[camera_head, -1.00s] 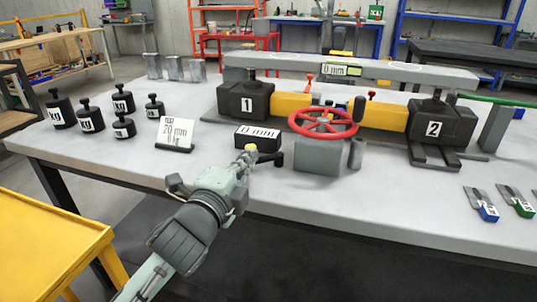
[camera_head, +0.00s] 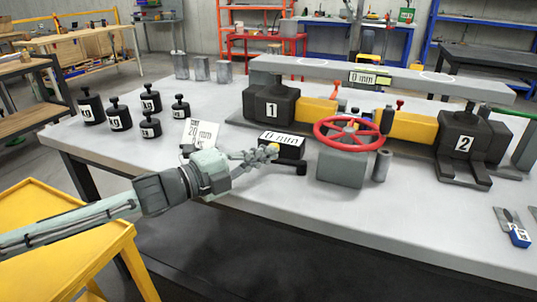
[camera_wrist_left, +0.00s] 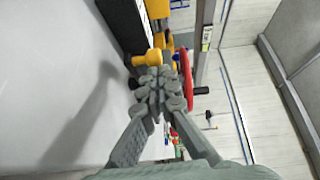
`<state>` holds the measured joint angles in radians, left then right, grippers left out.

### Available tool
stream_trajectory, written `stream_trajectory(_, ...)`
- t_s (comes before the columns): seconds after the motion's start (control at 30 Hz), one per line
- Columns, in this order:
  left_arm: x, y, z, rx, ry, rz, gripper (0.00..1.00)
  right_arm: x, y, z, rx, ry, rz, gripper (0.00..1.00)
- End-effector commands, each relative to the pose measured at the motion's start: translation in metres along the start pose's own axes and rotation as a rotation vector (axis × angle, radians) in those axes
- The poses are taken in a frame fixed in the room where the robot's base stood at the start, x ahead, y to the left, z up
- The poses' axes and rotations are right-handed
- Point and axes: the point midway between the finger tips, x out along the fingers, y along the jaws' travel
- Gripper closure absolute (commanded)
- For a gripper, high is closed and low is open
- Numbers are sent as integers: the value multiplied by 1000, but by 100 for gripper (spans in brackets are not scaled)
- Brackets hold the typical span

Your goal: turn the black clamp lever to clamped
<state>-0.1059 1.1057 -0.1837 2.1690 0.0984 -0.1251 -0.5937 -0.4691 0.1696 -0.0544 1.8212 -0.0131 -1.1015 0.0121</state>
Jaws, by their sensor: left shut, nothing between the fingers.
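A short black lever end (camera_head: 301,168) shows low at the right front of the black "0 mm" display block (camera_head: 283,145). It seems to belong to the black clamp lever; its pivot is partly hidden by my fingers. A yellow knob (camera_head: 273,147) sits just above my fingertips. My left gripper (camera_head: 265,156) reaches in from the left and is shut and empty in front of the display. In the left wrist view, its closed fingers (camera_wrist_left: 158,88) lie close to the yellow knob (camera_wrist_left: 152,58) and a black tip (camera_wrist_left: 133,83). Contact cannot be told. My right gripper is not in view.
The red handwheel (camera_head: 348,133) on its grey block (camera_head: 341,168) stands right of the lever. Behind are jack blocks 1 (camera_head: 271,108) and 2 (camera_head: 463,145). A "20 mm" card (camera_head: 201,131) and several black weights (camera_head: 120,117) stand left.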

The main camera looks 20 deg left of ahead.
Motion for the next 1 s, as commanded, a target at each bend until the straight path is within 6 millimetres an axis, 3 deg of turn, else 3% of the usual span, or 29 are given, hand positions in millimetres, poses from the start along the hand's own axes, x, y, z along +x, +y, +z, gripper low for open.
stream_trajectory(0.77, 3, 0, 9, 2, -7, 2, 100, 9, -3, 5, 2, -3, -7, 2)
stream_trajectory(1.0, -7, 2, 9, 0, -9, 5, 100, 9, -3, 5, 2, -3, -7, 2)
